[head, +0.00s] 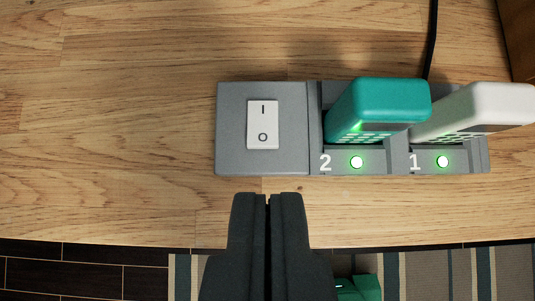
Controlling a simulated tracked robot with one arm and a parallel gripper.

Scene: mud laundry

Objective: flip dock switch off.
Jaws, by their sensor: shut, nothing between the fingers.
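The grey dock (355,170) lies on the wooden counter, right of the middle of the head view. Its white rocker switch (263,125) is on the left part, with a line mark at the top and a circle mark at the bottom. I cannot tell for sure which half is pressed in. Green lights are lit by slots 2 and 1. My gripper (268,198) is shut and empty, with its fingertips just below the dock's front edge in the picture, under the switch and apart from it.
A teal device (385,100) stands in slot 2 and a white device (480,107) in slot 1. A black cable (432,40) runs up behind the dock. The counter (110,120) is clear to the left. Below its edge are dark tiles, a striped rug (420,275) and a green object (358,288).

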